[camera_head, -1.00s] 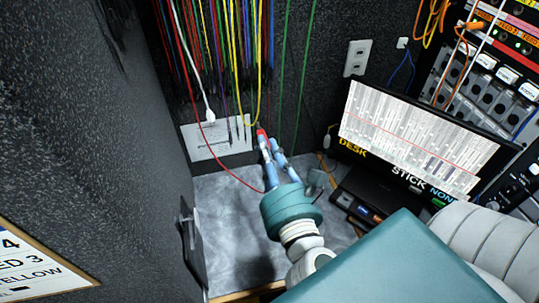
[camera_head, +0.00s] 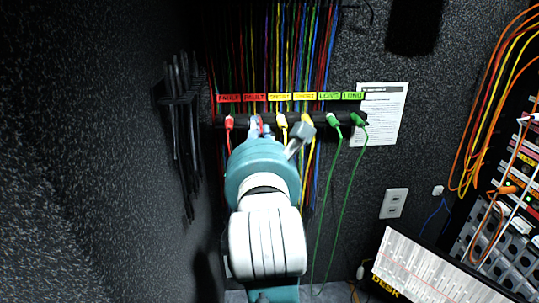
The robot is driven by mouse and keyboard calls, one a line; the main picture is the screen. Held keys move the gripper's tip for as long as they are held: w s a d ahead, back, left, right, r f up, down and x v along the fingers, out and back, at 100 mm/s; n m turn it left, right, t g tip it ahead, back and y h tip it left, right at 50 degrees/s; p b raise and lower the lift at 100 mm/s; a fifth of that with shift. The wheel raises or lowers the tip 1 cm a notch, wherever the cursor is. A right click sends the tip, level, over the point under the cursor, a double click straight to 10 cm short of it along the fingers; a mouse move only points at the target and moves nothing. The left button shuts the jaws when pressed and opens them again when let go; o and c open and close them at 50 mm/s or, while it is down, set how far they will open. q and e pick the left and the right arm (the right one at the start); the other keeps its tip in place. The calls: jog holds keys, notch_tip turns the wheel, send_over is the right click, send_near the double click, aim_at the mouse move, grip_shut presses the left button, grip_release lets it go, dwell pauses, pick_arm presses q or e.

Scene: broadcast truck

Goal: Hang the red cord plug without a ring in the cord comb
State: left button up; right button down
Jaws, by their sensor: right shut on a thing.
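The cord comb (camera_head: 320,119) is a dark bar on the back wall, under red, yellow and green label tags. My right gripper (camera_head: 260,130) is raised to the comb, just below the second red tag (camera_head: 254,98). It is shut on a red plug (camera_head: 261,122), of which only a little red shows between the fingertips. The gripper hides most of this plug, so I cannot tell whether it sits in the comb or is in front of it, nor whether it has a ring. Another red plug (camera_head: 229,123) hangs under the first red tag. My left gripper is out of view.
Yellow plugs (camera_head: 282,120) and green plugs (camera_head: 333,120) hang along the comb to the right, close beside my gripper. Black straps (camera_head: 180,120) hang at the left.

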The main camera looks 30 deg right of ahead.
jog(key=shift+r, duration=0.35)
jog(key=shift+w, duration=0.1)
jog(key=shift+x, duration=3.55)
jog(key=shift+w+f+b, duration=0.1)
jog(key=shift+f+b, duration=0.45)
jog(key=shift+f, duration=0.2)
jog(key=shift+w+f+b, duration=0.15)
jog(key=shift+f+b, duration=0.35)
jog(key=shift+f, duration=0.25)
jog(key=shift+f, duration=0.15)
jog(key=c, duration=1.7)
grip_release()
jog(key=shift+o, duration=0.7)
